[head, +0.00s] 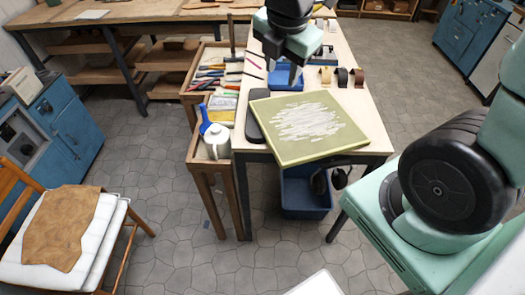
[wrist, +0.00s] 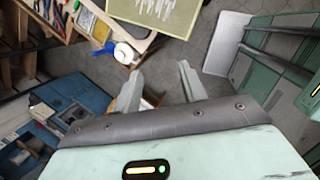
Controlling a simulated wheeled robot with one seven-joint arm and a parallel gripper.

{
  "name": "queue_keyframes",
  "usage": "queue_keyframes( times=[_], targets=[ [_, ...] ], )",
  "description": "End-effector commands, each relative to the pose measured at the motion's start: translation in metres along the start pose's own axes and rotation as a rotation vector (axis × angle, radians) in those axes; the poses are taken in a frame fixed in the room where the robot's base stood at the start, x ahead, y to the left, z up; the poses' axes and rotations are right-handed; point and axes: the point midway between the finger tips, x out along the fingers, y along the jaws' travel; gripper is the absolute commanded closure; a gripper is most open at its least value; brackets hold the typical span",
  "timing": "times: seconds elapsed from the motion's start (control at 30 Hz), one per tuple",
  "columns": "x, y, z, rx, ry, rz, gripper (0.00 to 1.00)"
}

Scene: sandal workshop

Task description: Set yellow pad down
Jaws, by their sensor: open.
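The yellow pad (head: 309,124) is a flat, olive-yellow square with white scuffed marks. It lies skewed on the front end of the pale workbench (head: 349,75), and its near edge reaches past the bench's front edge. In the wrist view the pad (wrist: 160,14) shows at the top, cut off by the frame.
A dark oblong item (head: 255,118) lies along the pad's left edge. A wooden side stand with tools (head: 213,75) and a white pot (head: 217,141) adjoins the left. A blue bin (head: 304,192) is below the bench.

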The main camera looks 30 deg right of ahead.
Motion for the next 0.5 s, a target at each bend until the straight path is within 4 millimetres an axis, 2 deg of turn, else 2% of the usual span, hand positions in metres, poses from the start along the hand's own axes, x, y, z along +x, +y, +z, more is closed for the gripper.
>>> queue_keyframes(
  times=[0.03,0.2,0.3,0.4,0.5],
  targets=[
    [-0.003,-0.006,-0.025,0.105,0.031,-0.011,0.58],
    [-0.014,-0.037,-0.097,0.543,0.115,-0.094,0.58],
    [-0.021,-0.059,-0.131,0.784,0.138,-0.161,0.58],
    [-0.026,-0.079,-0.156,0.981,0.140,-0.226,0.58],
    [-0.031,-0.095,-0.172,1.124,0.131,-0.275,0.58]
  ],
)
